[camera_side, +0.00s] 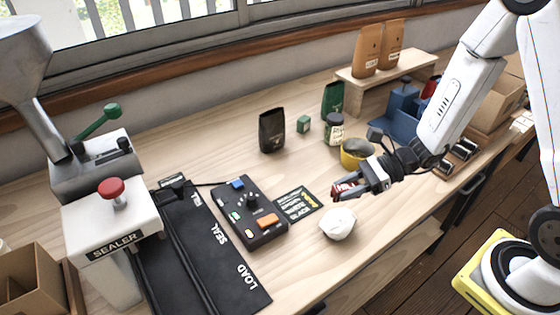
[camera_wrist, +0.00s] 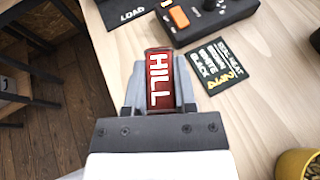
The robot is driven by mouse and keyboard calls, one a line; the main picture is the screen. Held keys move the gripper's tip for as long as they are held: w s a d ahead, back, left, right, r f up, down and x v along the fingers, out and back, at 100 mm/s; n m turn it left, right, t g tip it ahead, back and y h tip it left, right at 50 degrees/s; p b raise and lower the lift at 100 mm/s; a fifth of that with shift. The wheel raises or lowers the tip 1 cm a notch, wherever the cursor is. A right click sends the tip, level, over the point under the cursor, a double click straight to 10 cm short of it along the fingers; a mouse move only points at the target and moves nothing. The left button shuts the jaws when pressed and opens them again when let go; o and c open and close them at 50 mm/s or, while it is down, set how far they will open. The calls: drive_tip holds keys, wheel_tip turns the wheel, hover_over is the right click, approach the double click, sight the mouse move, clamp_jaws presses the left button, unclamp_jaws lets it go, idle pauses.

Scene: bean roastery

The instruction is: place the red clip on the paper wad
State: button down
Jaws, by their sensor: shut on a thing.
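The red clip (camera_side: 344,191), with white letters reading HILL, is between the fingers of my gripper (camera_side: 352,187). In the wrist view the clip (camera_wrist: 160,80) stands out lengthwise between the two grey fingers of my gripper (camera_wrist: 158,92), which is shut on it. The paper wad (camera_side: 339,224) is a white crumpled lump on the table near its front edge. In the side view the clip appears just above the wad, with a small gap in the picture. I cannot make out the wad in the wrist view, where the gripper and clip may hide it.
A black control box (camera_side: 249,215) and a dark lettered card (camera_side: 298,203) lie left of the wad. A sealer (camera_side: 112,228) stands at left. The table's front edge is close.

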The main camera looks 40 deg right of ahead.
sight(340, 220)
drive_tip(key=shift+f, duration=1.8)
drive_tip(key=shift+f, duration=2)
drive_tip(key=shift+f, duration=0.1)
drive_tip(key=shift+c, duration=2.1)
unclamp_jaws()
drive_tip(key=shift+d+r, duration=0.15)
drive_tip(key=shift+r, duration=0.05)
drive_tip(key=v, duration=1.1)
drive_tip(key=shift+s+d, duration=0.25)
